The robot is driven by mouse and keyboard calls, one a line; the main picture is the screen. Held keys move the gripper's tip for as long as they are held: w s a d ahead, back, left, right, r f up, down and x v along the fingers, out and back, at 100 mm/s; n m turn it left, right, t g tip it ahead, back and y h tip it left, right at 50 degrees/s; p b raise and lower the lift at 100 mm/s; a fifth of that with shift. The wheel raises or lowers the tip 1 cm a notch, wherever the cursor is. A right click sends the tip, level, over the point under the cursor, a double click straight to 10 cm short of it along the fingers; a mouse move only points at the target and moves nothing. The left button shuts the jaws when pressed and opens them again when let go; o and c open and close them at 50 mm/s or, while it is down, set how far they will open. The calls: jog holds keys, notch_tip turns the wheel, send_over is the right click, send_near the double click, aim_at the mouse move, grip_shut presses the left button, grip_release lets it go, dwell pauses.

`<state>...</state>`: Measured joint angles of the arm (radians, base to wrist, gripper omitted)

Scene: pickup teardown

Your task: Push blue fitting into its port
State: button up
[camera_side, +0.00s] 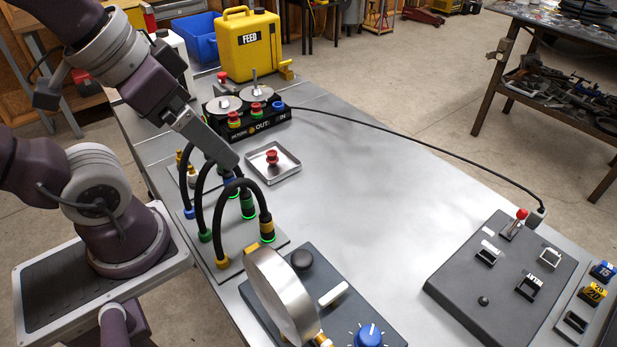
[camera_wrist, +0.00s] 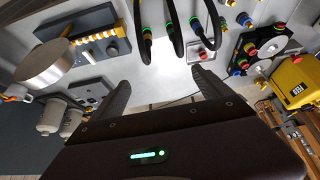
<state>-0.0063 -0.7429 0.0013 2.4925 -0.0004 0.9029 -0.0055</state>
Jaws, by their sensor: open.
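Three black hoses arch over a grey plate (camera_side: 238,243), with blue, green and yellow collars at their left ends. The blue fitting (camera_side: 229,187) is at the right end of the farthest hose, just below my gripper (camera_side: 229,160), and partly hidden; I cannot tell how deep it sits in its port. The green fitting (camera_side: 247,206) and yellow fitting (camera_side: 266,228) stand upright with lit green rings at their feet. In the wrist view my gripper (camera_wrist: 161,88) has its two fingers wide apart with nothing between them.
A metal tray (camera_side: 285,168) with a red knob stands right of the hoses. A black manifold box (camera_side: 265,130) and yellow FEED can (camera_side: 247,45) are behind. A round gauge (camera_side: 281,295) stands in front. The table's middle is clear except a black cable.

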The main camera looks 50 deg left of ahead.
jog(key=shift+s+d+f, duration=0.1)
jog(key=c, duration=0.3)
jog(key=shift+w+a, duration=0.2)
jog(key=shift+w, duration=0.1)
jog(key=c, duration=0.4)
jog(key=w+a+n, duration=0.2)
jog(key=w+a+f+n+g, duration=0.1)
jog(key=w+a+n, duration=0.1)
jog(key=n, duration=0.1)
jog(key=w+a+n+g, duration=0.1)
jog(key=w+a+n, duration=0.1)
jog(key=n, duration=0.1)
jog(key=shift+w+a+f+y, duration=0.15)
jog(key=shift+f+y, duration=0.1)
jog(key=shift+y, duration=0.15)
jog(key=a+f+n+g, duration=0.1)
jog(key=a+f+n, duration=0.3)
jog(key=a+n, duration=0.1)
jog(key=w+a+f+n+g, duration=0.1)
jog(key=a+f+n, duration=0.3)
jog(key=a, duration=0.4)
jog(key=a+f+n+g, duration=0.1)
jog(key=a+f+n, duration=0.3)
jog(key=a+n, duration=0.2)
jog(key=shift+w+a+n+g+h, duration=0.25)
jog(key=shift+a+n+g+h, duration=0.05)
jog(key=shift+a+h, duration=0.15)
notch_tip(320, 180, down, 6)
jog(key=shift+f, duration=0.5)
